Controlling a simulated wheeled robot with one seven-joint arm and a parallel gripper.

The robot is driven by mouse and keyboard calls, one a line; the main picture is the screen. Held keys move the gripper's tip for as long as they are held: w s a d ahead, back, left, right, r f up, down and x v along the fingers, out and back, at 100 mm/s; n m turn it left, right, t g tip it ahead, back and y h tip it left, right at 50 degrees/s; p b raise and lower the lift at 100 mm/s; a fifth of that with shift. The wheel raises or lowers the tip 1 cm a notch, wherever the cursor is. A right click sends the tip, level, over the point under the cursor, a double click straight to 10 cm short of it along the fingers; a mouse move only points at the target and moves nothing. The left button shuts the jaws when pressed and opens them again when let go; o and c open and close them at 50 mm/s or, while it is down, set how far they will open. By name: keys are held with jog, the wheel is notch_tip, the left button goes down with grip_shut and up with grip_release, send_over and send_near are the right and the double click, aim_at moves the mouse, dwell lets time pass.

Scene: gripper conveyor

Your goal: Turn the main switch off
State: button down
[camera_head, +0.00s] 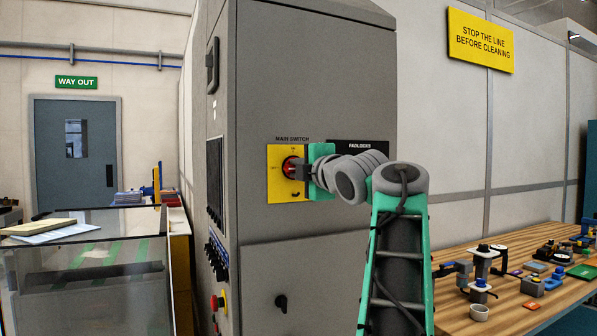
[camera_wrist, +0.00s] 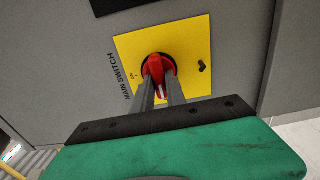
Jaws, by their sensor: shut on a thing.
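The main switch is a red rotary handle (camera_wrist: 158,68) on a yellow plate (camera_head: 276,187), fixed to the front of a grey cabinet (camera_head: 300,80). In the head view my gripper (camera_head: 299,168) covers the right part of the plate. The handle's white mark shows between the fingers; I cannot tell its exact setting.
A black PADLOCKS panel (camera_head: 357,148) is right of the switch, partly behind my arm. A wooden bench (camera_head: 520,318) with several parts stands at the right. A clear-sided guard (camera_head: 90,290) is at the left. A red button (camera_head: 214,303) is low on the cabinet.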

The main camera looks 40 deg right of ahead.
jog(key=c, duration=1.4)
grip_release()
jog(key=shift+o, duration=0.2)
jog(key=b+v, duration=0.1)
jog(key=v, duration=0.6)
jog(key=shift+s, duration=0.4)
jog(key=shift+a, duration=0.15)
